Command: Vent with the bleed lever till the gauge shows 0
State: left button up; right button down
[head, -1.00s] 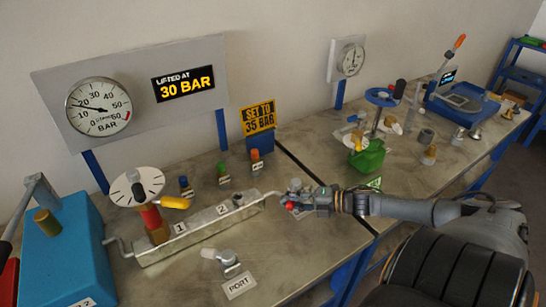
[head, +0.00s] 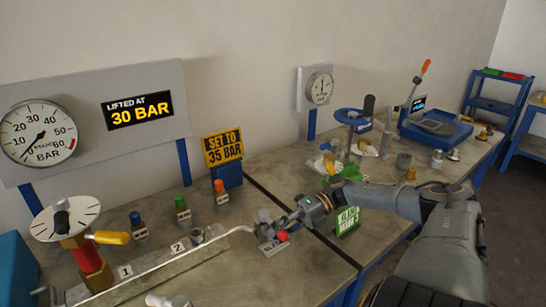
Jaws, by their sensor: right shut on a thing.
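The round pressure gauge (head: 38,135) is on the grey panel at the left. Its needle points down and left, at or close to the low end of the scale; the exact value is hard to read. The bleed lever with its red knob (head: 282,236) is at the right end of the pipe from the rail. My right gripper (head: 291,228) is at the lever, shut on it; its fingers partly hide the handle.
A display (head: 140,110) reads "LIFTED AT 30 BAR". A yellow sign (head: 223,149) reads "SET TO 35 BAR". A numbered rail (head: 150,262) and dial wheel (head: 64,219) are at the left. A green sign (head: 348,220) stands beside my right arm.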

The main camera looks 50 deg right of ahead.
jog(key=shift+w+d+r+b, duration=0.1)
jog(key=shift+d+r+b, duration=0.1)
jog(key=shift+d+b, duration=0.15)
jog(key=shift+r, duration=0.15)
jog(key=c, duration=1.3)
grip_release()
jog(key=shift+o, duration=0.8)
jog(key=shift+f, duration=0.2)
jog(key=v, duration=0.7)
jog(key=shift+d, duration=0.3)
jog(key=shift+d, duration=0.1)
